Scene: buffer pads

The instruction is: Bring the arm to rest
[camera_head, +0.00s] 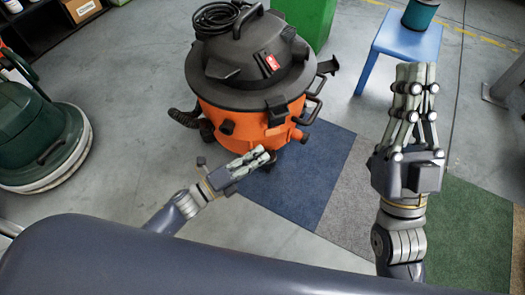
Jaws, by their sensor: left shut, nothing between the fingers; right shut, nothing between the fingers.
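My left gripper (262,156) is shut and empty. It is low in the middle of the head view, in front of the orange and black shop vacuum (236,124); I cannot tell whether it touches the vacuum. My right gripper (416,72) is shut and empty, with its fingers pointing up the picture on the right side. It stands in front of the floor mats and near the blue stool in the picture. Part of my own body covers the lower edge of the view.
A blue stool (408,40) carries a teal container (420,14). A green floor machine (35,135) stands at the left. A green bin (305,18) is behind the vacuum. Blue, grey and green mats (300,185) lie on the concrete floor. Bare floor shows left of the vacuum.

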